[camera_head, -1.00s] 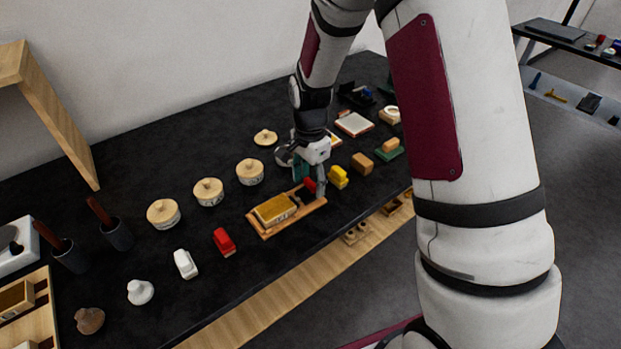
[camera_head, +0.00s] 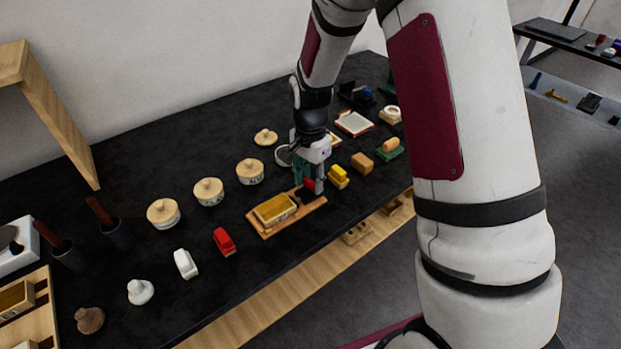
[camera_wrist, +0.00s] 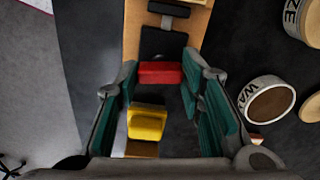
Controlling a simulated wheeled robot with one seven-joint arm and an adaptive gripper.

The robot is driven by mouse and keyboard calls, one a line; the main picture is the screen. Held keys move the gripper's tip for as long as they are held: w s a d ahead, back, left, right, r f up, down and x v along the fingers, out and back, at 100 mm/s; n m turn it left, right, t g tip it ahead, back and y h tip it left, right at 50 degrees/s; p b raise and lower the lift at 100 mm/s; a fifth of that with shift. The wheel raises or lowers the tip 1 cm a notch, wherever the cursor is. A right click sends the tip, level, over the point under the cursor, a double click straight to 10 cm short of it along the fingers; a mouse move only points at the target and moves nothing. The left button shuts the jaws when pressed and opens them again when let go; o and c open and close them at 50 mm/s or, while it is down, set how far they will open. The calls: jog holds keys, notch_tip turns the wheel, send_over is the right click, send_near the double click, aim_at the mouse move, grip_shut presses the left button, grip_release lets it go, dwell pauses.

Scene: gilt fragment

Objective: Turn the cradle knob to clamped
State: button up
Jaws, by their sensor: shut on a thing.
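The cradle (camera_head: 312,206) is a wooden board near the table's front edge, with a gold block (camera_head: 273,209) lying in its tray. Its red knob (camera_head: 309,185) is at the board's right end. My gripper (camera_head: 310,183) points down over that end and is shut on the red knob. The wrist view shows a green-padded finger at each end of the knob (camera_wrist: 160,88). Any markings for the knob's position cannot be made out.
A yellow block (camera_head: 338,177) stands close to the right of the gripper, with a tan block (camera_head: 362,163) beyond. Lidded pots (camera_head: 249,171) stand behind the cradle. A red block (camera_head: 224,242) and a white one (camera_head: 185,263) are to the left.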

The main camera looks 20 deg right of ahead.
aim_at(311, 181)
jog(key=n, duration=1.2)
jog(key=shift+n, duration=0.3)
jog(key=shift+n+p, duration=0.3)
jog(key=shift+n, duration=1.3)
jog(key=o, duration=1.2)
jog(key=shift+c, duration=0.2)
notch_tip(311, 181, up, 12)
